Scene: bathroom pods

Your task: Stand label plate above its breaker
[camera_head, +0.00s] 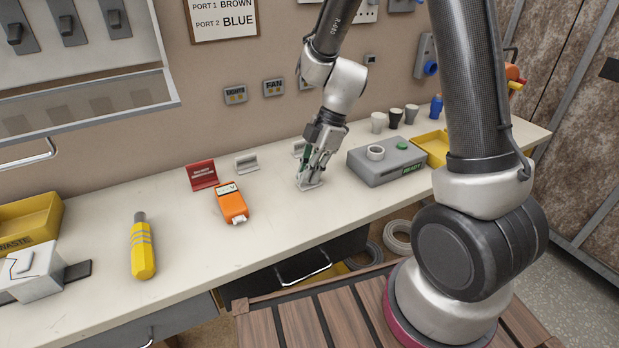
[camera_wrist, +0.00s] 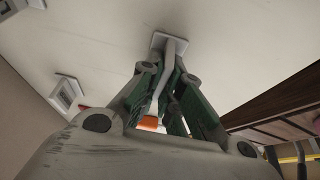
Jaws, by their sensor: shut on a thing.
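My gripper (camera_head: 313,177) is low over the middle of the white bench, pointing down. It is shut on a small light grey plate (camera_wrist: 168,42), whose flat foot (camera_head: 309,186) is at the bench top. Its face and any lettering are hidden. Another small grey plate on a stand (camera_head: 246,163) is on the bench to the left, and one more (camera_head: 298,148) is behind my gripper. Three breaker switches (camera_head: 68,28) show in the grey wall panel at upper left. Small labelled wall units read what looks like SHAVER (camera_head: 235,95) and FAN (camera_head: 273,87).
Left of my gripper are an orange meter (camera_head: 231,204), a red sign (camera_head: 202,175) and a yellow-handled tool (camera_head: 142,248). A grey box with a green button (camera_head: 385,162) stands to the right. Bare bench lies in front of the sign and meter.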

